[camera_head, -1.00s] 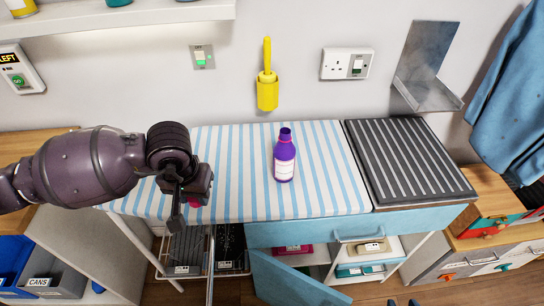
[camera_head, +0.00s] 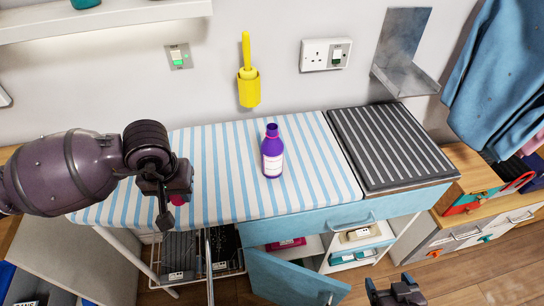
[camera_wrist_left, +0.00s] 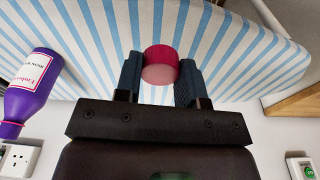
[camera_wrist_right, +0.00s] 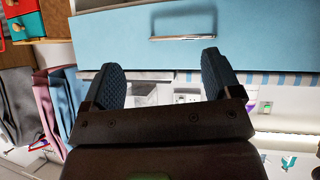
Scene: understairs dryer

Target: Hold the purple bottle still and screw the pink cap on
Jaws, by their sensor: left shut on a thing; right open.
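The purple bottle (camera_head: 272,153) stands upright and uncapped on the striped cover, with a white label on its front. It also shows at the left of the left wrist view (camera_wrist_left: 32,92). My left gripper (camera_head: 174,199) is shut on the pink cap (camera_wrist_left: 161,64), which sits between its two fingers. The cap is partly visible in the head view (camera_head: 179,198), to the left of the bottle and apart from it. My right gripper (camera_head: 398,294) is open and empty, low in front of the counter. The right wrist view shows its spread fingers (camera_wrist_right: 160,80) facing the blue drawer front.
The striped cover (camera_head: 228,190) is clear around the bottle. A ridged dark panel (camera_head: 390,148) lies to its right. A blue drawer (camera_head: 330,215) and an open blue door (camera_head: 290,280) stand below. A yellow brush holder (camera_head: 249,88) hangs on the wall.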

